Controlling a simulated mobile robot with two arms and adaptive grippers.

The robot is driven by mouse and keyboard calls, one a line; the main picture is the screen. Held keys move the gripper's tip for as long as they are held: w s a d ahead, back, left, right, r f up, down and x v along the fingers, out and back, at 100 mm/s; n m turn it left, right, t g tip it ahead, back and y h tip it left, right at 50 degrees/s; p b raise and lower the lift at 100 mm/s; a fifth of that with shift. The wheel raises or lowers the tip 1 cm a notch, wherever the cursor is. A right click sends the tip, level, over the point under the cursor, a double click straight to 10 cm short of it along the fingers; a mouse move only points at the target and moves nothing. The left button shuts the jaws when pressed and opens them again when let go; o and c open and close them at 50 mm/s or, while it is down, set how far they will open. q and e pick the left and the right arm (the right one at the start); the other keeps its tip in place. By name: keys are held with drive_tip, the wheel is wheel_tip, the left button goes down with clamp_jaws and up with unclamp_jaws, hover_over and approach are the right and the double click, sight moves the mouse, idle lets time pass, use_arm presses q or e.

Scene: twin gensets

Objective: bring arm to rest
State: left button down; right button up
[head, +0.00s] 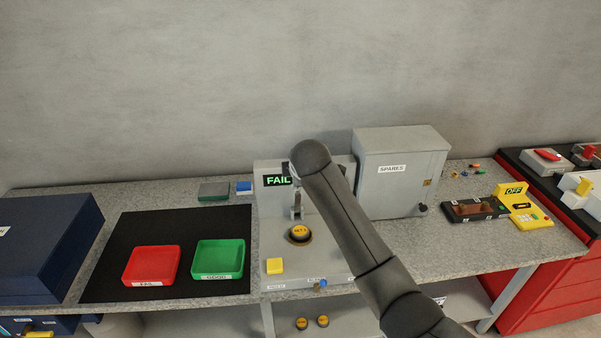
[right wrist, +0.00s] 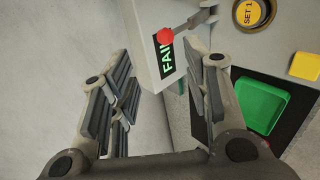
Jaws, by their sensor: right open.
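My right arm (head: 345,220) comes in from the lower right of the head view and reaches up in front of the grey test station (head: 270,240). Its rounded end covers part of the station's display, which reads FAIL (head: 277,181). The right gripper is hidden behind the arm there. In the right wrist view the right gripper (right wrist: 163,75) is open, with bare wall and part of the station visible between its fingers. My left gripper is not in view.
A red tray (head: 151,266) and a green tray (head: 219,260) sit on a black mat (head: 110,285). A grey SPARES cabinet (head: 400,172) stands right of the arm. A yellow device reading OFF (head: 524,207) is farther right. Open space lies above the bench.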

drive_tip(key=s+d+f+m+g, duration=0.2)
drive_tip(key=s+d+f+m, duration=0.2)
drive_tip(key=s+f, duration=0.55)
drive_tip(key=s+d+f+m+g, duration=0.1)
drive_tip(key=s+d+f+m, duration=0.25)
drive_tip(key=s+f, duration=0.65)
drive_tip(key=s+d+f+m+g, duration=0.15)
drive_tip(key=s+d+m, duration=0.3)
drive_tip(key=s, duration=0.95)
drive_tip(key=s+d+m+g, duration=0.25)
drive_tip(key=s+m, duration=0.25)
drive_tip(key=s, duration=0.9)
wheel_tip(320, 180, down, 27)
drive_tip(key=s+b, duration=0.2)
drive_tip(key=s+d+f+g, duration=0.1)
drive_tip(key=s+f, duration=0.7)
drive_tip(key=f, duration=0.1)
drive_tip(key=s+d+f+b, duration=0.1)
drive_tip(key=s+d+f, duration=0.1)
drive_tip(key=s+f, duration=0.6)
drive_tip(key=shift+s+d+f+n+g, duration=0.3)
drive_tip(key=shift+s+f+n+g, duration=0.1)
drive_tip(key=shift+f, duration=0.35)
